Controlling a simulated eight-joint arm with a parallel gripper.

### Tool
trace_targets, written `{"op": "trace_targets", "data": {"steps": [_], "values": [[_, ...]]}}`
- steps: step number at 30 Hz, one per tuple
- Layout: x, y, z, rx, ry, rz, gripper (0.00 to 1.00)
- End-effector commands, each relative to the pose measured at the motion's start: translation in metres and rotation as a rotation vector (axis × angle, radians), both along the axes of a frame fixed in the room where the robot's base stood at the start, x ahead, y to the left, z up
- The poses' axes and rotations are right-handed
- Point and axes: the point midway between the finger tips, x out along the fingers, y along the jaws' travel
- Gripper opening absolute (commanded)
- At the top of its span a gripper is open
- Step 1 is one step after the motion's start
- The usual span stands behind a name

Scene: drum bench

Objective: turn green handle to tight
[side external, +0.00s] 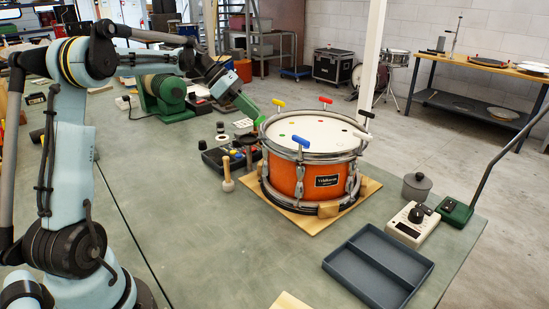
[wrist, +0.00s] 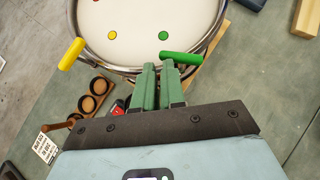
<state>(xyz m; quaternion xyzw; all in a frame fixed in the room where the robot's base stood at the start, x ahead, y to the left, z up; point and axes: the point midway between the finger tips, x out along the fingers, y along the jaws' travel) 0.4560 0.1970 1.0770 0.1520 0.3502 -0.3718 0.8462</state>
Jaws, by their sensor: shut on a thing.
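The orange drum (side external: 313,180) stands upright on a wooden board, its white head (side external: 315,130) facing up. The green handle (wrist: 188,59) sits at the drum's rim in the wrist view, beside a green dot (wrist: 163,36) on the head. My gripper (wrist: 159,66) has green fingers, close together and shut on the green handle near its left end. The handle's right part sticks out past the fingers. In the side view my gripper (side external: 258,119) reaches the rim from the left, and its fingers largely hide the handle there.
Other coloured handles ring the rim: yellow (side external: 279,103), red (side external: 326,100), black (side external: 367,114) and blue (side external: 301,141). A mallet (side external: 227,175) stands left of the drum. An empty grey tray (side external: 378,265) and a metronome-like box (side external: 413,224) lie at front right.

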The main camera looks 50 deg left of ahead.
Motion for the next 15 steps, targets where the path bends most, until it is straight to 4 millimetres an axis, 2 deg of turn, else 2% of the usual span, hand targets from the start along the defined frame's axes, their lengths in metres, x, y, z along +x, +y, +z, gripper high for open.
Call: {"op": "trace_targets", "data": {"steps": [15], "values": [[0.015, -0.004, -0.001, 0.004, -0.004, -0.001, 0.00]]}}
